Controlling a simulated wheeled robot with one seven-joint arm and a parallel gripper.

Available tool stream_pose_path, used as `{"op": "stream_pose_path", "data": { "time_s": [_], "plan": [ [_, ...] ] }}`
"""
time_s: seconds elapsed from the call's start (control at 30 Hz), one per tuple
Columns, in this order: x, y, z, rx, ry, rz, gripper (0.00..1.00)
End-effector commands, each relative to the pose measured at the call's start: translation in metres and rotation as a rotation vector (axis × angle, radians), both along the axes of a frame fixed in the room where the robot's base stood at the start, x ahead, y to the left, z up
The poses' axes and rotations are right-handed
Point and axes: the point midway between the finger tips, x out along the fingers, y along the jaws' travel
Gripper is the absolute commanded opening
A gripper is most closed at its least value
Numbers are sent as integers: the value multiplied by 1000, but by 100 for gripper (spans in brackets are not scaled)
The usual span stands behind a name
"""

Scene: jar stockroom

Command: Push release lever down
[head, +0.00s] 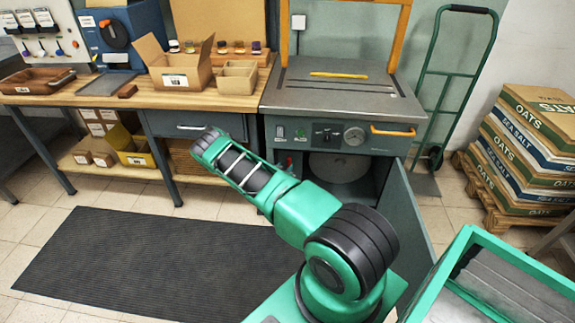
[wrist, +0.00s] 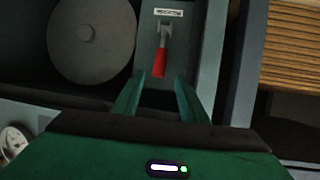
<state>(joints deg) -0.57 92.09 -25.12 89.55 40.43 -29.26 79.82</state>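The release lever (wrist: 161,58) shows in the wrist view as a red grip on a thin metal stem, under a small white label (wrist: 168,12) on a grey panel. The wrist picture appears upside down against the head view, so the red grip seems to point up. My gripper (wrist: 158,88) is open and empty. Its two green fingers reach toward the panel, with the red grip lined up between them and just beyond the tips. No touch is visible. In the head view my arm hides the fingers.
The lever belongs to the grey machine (head: 340,92), with a gauge (head: 354,136), a yellow handle (head: 393,130) and an open door (head: 405,215). A round disc (wrist: 92,38) sits beside the lever. A workbench (head: 130,98) stands left; a dark mat (head: 130,262) covers the floor.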

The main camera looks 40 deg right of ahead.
Motion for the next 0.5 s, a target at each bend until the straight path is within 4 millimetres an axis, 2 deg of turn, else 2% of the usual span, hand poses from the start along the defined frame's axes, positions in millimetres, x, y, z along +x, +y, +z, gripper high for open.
{"op": "stream_pose_path", "data": {
  "time_s": [0.3, 0.5],
  "plan": [
    [27, -45, -22, -1, -1, -1, 39],
    [37, -61, -30, 1, 0, -1, 39]
  ]
}}
